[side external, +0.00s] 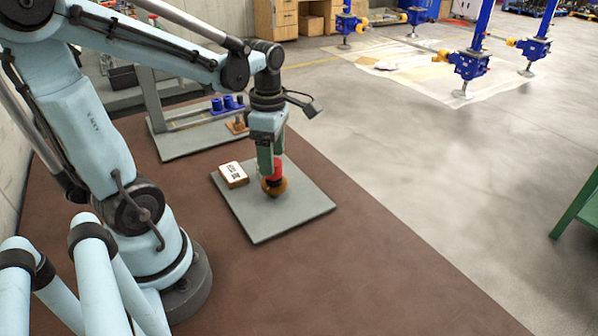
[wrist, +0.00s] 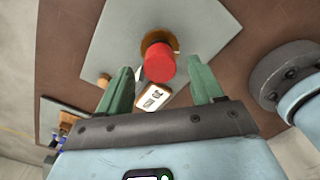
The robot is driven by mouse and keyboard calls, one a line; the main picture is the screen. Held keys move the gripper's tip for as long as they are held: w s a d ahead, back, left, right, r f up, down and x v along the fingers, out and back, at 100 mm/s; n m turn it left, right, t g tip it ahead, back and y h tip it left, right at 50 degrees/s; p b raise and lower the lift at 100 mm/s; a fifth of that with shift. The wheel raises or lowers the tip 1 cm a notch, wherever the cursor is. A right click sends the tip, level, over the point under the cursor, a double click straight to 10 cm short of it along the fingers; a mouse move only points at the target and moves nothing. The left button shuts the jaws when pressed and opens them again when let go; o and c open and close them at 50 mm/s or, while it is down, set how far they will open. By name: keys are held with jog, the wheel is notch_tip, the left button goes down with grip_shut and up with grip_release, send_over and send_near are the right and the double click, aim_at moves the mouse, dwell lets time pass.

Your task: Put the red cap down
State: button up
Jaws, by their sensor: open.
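The red cap (wrist: 160,64) sits on a round orange-brown piece (wrist: 157,40) on the grey plate (wrist: 110,40). In the side view the red cap (side external: 276,168) shows beside my gripper's green fingers, above the orange-brown piece (side external: 273,187). My gripper (wrist: 162,80) is open, with one green finger on each side of the cap. In the wrist view gaps show between the cap and both fingers. In the side view my gripper (side external: 270,158) points down over the plate and partly hides the cap.
A white-topped box with dark print (side external: 234,174) lies on the plate, left of the cap. Behind it, a grey base (side external: 185,142) carries blue cylinders (side external: 226,103) and a small brown piece (side external: 237,125). Brown mat (side external: 330,270) around the plate is clear. Blue screw jacks (side external: 468,64) stand farther back.

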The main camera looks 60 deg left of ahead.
jog(key=shift+f, duration=1.3)
jog(key=c, duration=1.1)
jog(key=shift+c, duration=0.2)
jog(key=shift+r, duration=0.2)
